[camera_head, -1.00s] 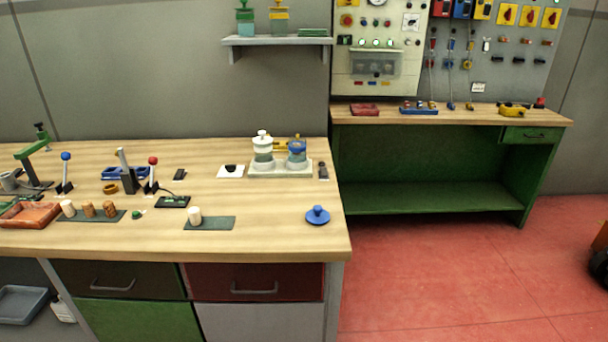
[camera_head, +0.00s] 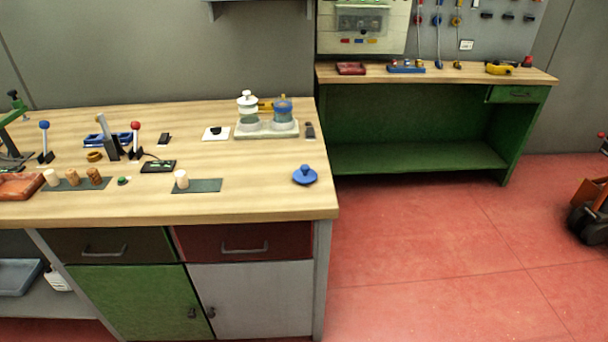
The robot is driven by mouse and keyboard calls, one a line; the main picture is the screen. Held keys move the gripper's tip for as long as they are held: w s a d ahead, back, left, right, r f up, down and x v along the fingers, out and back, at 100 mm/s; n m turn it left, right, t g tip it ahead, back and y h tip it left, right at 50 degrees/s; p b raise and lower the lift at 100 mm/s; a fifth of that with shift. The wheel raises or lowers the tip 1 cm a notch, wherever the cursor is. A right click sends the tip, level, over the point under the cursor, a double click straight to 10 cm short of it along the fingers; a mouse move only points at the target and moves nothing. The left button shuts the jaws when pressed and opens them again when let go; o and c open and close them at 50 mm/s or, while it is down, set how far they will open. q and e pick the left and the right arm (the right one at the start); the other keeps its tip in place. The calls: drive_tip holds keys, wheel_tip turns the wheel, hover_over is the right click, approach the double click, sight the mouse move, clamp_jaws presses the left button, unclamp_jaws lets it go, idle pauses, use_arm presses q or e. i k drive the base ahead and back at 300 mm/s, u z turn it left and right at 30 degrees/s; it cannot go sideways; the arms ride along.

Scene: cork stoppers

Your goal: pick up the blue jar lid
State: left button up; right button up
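The blue jar lid (camera_head: 305,175) lies on the wooden workbench top (camera_head: 250,206) near its right front corner. It is a flat round disc with a knob on top, knob up. Nothing touches it. Behind it, two jars stand on a pale base: one with a white lid (camera_head: 247,104) and one with blue around its top (camera_head: 283,112). Neither of my grippers shows in the head view.
A dark mat with a pale cork stopper (camera_head: 181,179) lies left of the lid. Another mat (camera_head: 75,184) holds several stoppers. Levers and a green clamp stand further left. A green bench (camera_head: 420,144) stands behind right. Red floor (camera_head: 430,270) is open at right.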

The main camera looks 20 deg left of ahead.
sight(303, 175)
drive_tip(key=z, duration=1.45)
drive_tip(key=i, duration=0.85)
drive_tip(key=u, duration=1.2)
